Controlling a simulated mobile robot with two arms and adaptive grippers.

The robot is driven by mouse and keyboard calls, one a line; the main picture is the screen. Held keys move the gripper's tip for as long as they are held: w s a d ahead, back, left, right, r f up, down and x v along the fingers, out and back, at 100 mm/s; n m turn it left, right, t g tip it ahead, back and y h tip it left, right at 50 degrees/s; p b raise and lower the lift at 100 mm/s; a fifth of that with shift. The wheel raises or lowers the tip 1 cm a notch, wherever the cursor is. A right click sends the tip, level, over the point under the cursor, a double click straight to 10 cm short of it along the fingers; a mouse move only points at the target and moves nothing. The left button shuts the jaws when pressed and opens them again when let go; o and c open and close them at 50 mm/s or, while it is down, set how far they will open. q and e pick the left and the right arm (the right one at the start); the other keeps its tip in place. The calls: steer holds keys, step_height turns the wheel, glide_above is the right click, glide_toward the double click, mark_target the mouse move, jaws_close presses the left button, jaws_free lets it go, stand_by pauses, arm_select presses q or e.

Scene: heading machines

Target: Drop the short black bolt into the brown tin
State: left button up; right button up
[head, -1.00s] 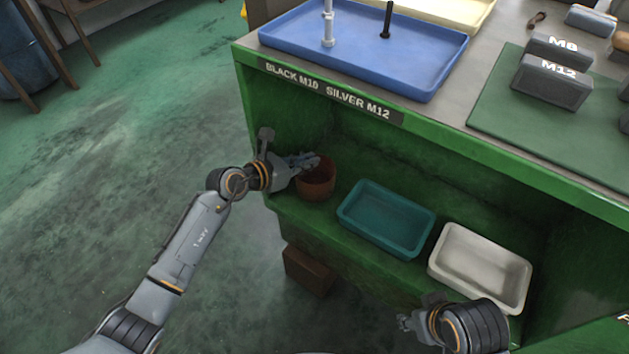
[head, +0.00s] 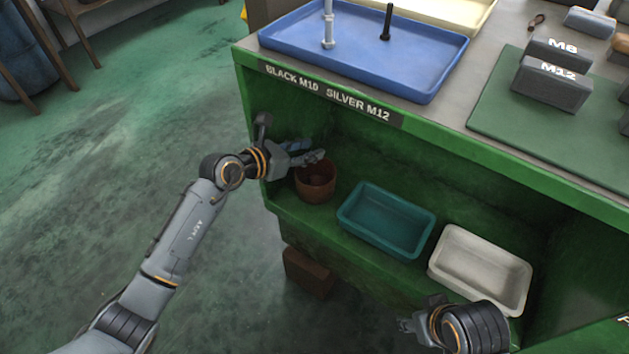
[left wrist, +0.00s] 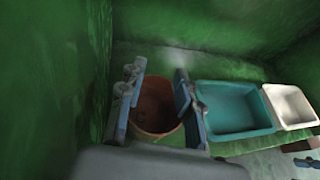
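The brown tin (head: 316,187) stands at the left end of the green shelf under the bench top. My left gripper (head: 312,151) is just above its far rim. In the left wrist view the fingers are spread apart with nothing between them, and the tin (left wrist: 155,107) shows below. The tin's inside is dark, and I cannot make out clearly whether a bolt lies in it. A black bolt (head: 387,20) stands upright in the blue tray (head: 420,72); its length class is unclear. My right gripper (head: 409,323) is low, by the white tray, its fingers too small to read.
A teal tray (head: 386,220) and a white tray (head: 480,268) stand right of the tin on the shelf. A silver bolt (head: 328,30) stands in the blue tray. Grey blocks marked M8 and M12 (head: 552,82) are on the green mat. The shelf's left wall is close to my left gripper.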

arm_select(q)
step_height(320, 180, up, 6)
steer(key=shift+f, duration=0.15)
stand_by(0.5)
